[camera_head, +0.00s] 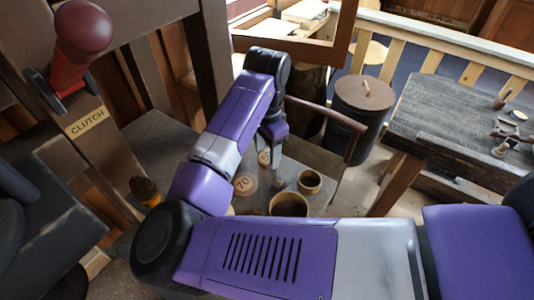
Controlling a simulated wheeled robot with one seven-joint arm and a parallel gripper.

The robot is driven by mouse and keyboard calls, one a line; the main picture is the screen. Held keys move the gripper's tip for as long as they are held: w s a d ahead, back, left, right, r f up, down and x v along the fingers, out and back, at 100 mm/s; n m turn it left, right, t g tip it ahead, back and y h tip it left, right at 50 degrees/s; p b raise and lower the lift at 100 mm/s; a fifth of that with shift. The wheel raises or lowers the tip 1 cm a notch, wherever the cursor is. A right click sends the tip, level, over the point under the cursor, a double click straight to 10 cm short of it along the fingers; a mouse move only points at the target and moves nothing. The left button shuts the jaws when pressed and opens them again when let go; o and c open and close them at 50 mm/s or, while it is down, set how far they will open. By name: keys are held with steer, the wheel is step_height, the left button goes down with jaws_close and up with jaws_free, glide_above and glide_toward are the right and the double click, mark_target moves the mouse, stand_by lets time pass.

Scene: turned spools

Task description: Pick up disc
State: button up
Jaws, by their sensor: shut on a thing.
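My gripper (268,152) hangs over the grey table (325,158), under the dark end of my purple arm. It is shut on a small pale round thing, the disc (264,157), which shows in part between its fingers. Whether the disc touches the tabletop is hard to tell. A flat brown round piece (245,185) with pale markings lies on the table just below and left of my gripper.
A small brown bowl (310,181) and a larger brown pot (289,204) stand near my gripper. A lidded dark barrel (356,108) stands behind the table. A workbench (440,112) with small turned pieces is at right. A red-knobbed clutch lever (80,45) is at left.

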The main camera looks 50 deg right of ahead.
mark_target(267, 157)
steer(key=shift+r, duration=0.1)
step_height(267, 157, up, 20)
steer(key=shift+r, duration=0.15)
stand_by(0.3)
